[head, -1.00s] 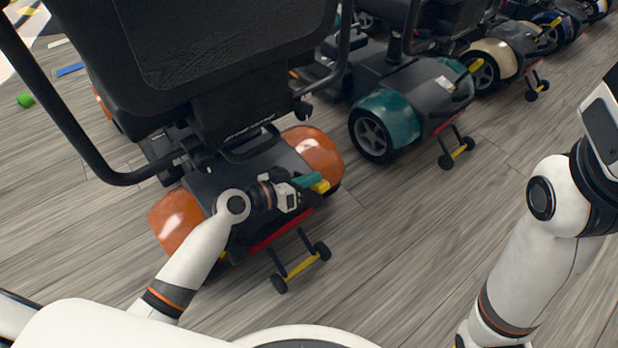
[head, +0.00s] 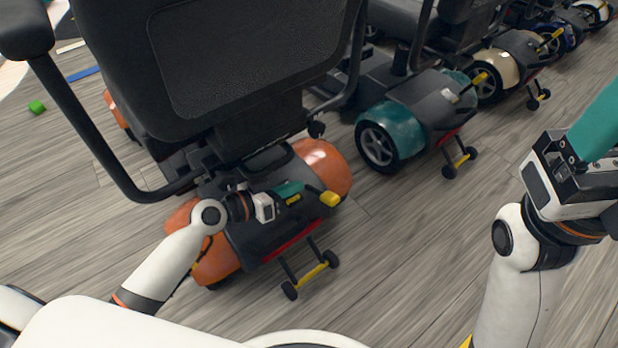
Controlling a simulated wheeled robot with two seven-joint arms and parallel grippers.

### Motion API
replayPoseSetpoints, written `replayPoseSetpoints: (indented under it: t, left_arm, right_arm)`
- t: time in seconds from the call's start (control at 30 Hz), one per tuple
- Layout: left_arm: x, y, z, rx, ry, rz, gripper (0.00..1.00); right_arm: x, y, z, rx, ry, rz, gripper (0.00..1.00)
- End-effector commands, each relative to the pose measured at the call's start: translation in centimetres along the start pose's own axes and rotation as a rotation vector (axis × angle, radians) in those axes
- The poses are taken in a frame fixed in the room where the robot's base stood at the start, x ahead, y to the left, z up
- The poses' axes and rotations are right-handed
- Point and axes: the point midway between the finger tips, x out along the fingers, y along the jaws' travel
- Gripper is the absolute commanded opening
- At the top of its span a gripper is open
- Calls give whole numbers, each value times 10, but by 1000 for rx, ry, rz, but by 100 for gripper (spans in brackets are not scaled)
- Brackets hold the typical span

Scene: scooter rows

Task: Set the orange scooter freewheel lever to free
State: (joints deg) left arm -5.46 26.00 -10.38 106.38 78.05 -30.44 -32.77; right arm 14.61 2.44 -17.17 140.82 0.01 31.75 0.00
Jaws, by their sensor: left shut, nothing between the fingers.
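The orange scooter (head: 322,163) stands in front of me with its rear towards me. Its yellow-ended lever (head: 330,198) sticks out at the right of the rear deck. My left gripper (head: 292,190), with teal fingers, is shut and empty over the deck, just left of the lever's yellow end. I cannot tell whether the fingertips touch the lever's shaft. My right gripper (head: 600,128) is at the right edge, far from the scooter. Only part of its teal fingers shows, so its opening is unclear.
The orange scooter's black seat (head: 250,65) and armrest tube rise close above my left arm. Its small rear wheels (head: 312,275) jut towards me. A teal scooter (head: 400,128) and a cream one (head: 508,58) stand to the right. The floor between them and me is clear.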

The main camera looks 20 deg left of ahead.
Motion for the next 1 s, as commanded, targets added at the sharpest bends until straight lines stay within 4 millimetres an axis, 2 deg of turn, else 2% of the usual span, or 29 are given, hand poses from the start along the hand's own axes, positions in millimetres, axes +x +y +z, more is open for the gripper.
replayPoseSetpoints:
  t: [0.1, 0.27, 0.87, 0.97, 1.0]
  left_arm:
    - [-18, 0, 0, -1, 1, 1, 0]
    - [-29, 0, 0, 0, 0, 0, 0]
    - [-30, 0, 1, 1, -5, 2, 0]
    - [-29, -6, 13, 16, -47, 33, 0]
    - [-29, -10, 24, 27, -84, 57, 0]
  right_arm:
    - [-1, 0, -1, 1, 9, -3, 76]
    - [-2, 0, -2, 2, 12, -5, 76]
    - [-2, -1, -2, 2, 13, -4, 76]
    - [-2, -2, -3, 3, 26, -9, 76]
    - [-3, -2, -5, 5, 38, -13, 76]
